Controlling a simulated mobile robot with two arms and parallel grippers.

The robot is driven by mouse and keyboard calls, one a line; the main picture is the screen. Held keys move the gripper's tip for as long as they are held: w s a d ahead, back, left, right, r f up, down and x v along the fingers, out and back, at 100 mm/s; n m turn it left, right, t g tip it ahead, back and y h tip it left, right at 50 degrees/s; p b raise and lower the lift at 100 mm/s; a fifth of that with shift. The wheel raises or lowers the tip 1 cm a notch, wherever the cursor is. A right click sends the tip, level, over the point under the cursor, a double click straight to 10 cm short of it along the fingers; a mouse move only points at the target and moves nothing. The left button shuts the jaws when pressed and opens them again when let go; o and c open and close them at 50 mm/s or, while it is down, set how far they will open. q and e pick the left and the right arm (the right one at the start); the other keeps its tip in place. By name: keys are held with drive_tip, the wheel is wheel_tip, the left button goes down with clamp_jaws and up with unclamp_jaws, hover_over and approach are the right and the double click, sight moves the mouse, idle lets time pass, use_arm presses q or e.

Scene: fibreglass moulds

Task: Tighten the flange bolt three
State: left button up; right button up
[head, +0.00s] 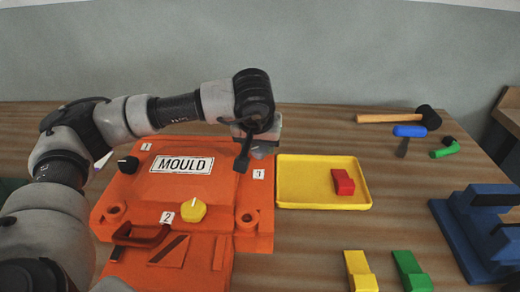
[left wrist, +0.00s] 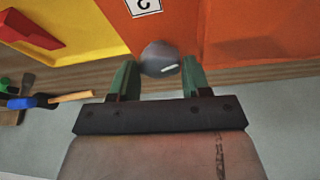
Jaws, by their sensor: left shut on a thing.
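The orange mould (head: 205,230) lies on the bench with a white MOULD plate. Flange bolt three shows as a grey round knob (left wrist: 160,58) in the left wrist view, beside a white number label (left wrist: 143,6); in the head view my gripper hides it. My left gripper (head: 257,150) is over the mould's far right corner. In the left wrist view its green fingers (left wrist: 160,78) are shut on the grey knob, one on each side. A black knob (head: 128,165) is by label 1 and a yellow knob (head: 194,210) by label 2. My right gripper is not in view.
A yellow tray (head: 290,203) with a red block (head: 343,182) stands close right of the mould. A hammer (head: 390,118), blue-handled tool (head: 409,131) and green-handled tool (head: 445,150) lie behind right. Yellow (head: 360,272) and green (head: 411,271) blocks and a blue stand (head: 462,235) are at front right.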

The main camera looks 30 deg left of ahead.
use_arm(q)
drive_tip(key=m, duration=0.2)
drive_tip(key=m+h+b, duration=0.1)
drive_tip(key=m, duration=0.1)
drive_tip(key=shift+a+r+h+b, duration=0.1)
drive_tip(key=shift+a+h+b, duration=0.05)
drive_tip(key=shift+h+b, duration=0.15)
drive_tip(key=shift+m, duration=0.7)
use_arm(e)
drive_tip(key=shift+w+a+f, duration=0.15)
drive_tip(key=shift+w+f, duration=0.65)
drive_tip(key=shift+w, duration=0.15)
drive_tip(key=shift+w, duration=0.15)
use_arm(q)
drive_tip(key=o, duration=0.6)
drive_tip(key=shift+o, duration=0.2)
drive_tip(key=shift+r, duration=0.1)
drive_tip(key=v, duration=1)
drive_tip(key=shift+s+a+r, duration=0.2)
drive_tip(key=shift+s+r, duration=0.05)
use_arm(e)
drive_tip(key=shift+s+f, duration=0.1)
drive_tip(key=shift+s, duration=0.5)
